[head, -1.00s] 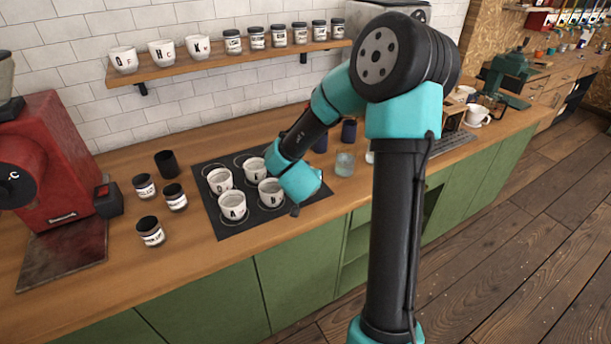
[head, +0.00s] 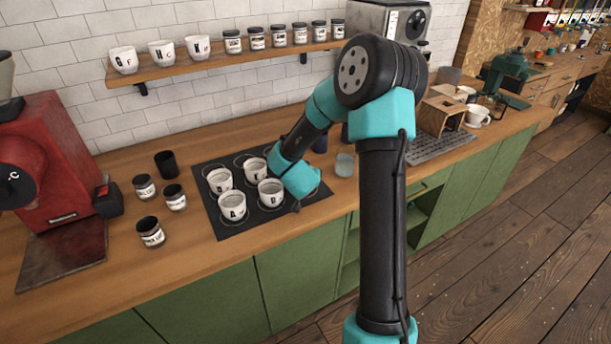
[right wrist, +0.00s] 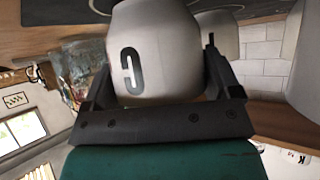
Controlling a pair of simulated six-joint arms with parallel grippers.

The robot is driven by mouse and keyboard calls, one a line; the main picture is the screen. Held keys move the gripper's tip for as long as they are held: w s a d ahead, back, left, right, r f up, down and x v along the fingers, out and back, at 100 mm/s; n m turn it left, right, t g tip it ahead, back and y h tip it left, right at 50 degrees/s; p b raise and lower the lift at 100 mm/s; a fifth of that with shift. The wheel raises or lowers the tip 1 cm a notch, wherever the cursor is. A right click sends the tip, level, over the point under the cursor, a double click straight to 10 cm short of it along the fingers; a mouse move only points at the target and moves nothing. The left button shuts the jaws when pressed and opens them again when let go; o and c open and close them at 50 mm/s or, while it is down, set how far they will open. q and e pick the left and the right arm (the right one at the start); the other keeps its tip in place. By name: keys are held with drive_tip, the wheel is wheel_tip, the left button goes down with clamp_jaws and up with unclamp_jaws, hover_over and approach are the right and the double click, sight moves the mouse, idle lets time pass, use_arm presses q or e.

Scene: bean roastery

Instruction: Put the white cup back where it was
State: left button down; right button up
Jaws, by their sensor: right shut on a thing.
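A white cup with a dark letter C (right wrist: 165,35) fills the space between the fingers of my right gripper (right wrist: 158,75) in the right wrist view. The gripper is shut on it. In the head view my right wrist hides the held cup, above the right part of the black mat (head: 230,231). Other white cups stand on the mat: one marked A (head: 232,206), one marked B (head: 270,193), one at the left (head: 220,180) and one at the back (head: 256,170). My left gripper is not in view.
Several lidded jars (head: 151,233) and a black cup (head: 167,164) stand left of the mat. A glass (head: 344,165) stands just right of it. A wall shelf (head: 165,70) above bears cups and jars. The counter front strip (head: 205,253) is bare.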

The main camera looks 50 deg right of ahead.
drive_tip(key=shift+f, duration=0.15)
drive_tip(key=o, duration=1)
drive_tip(key=shift+f, duration=0.1)
drive_tip(key=shift+c, duration=0.2)
drive_tip(key=shift+s+a+r, duration=0.2)
drive_tip(key=shift+a+r, duration=0.1)
drive_tip(key=shift+r, duration=0.1)
drive_tip(key=v, duration=1.1)
drive_tip(key=shift+s, duration=0.1)
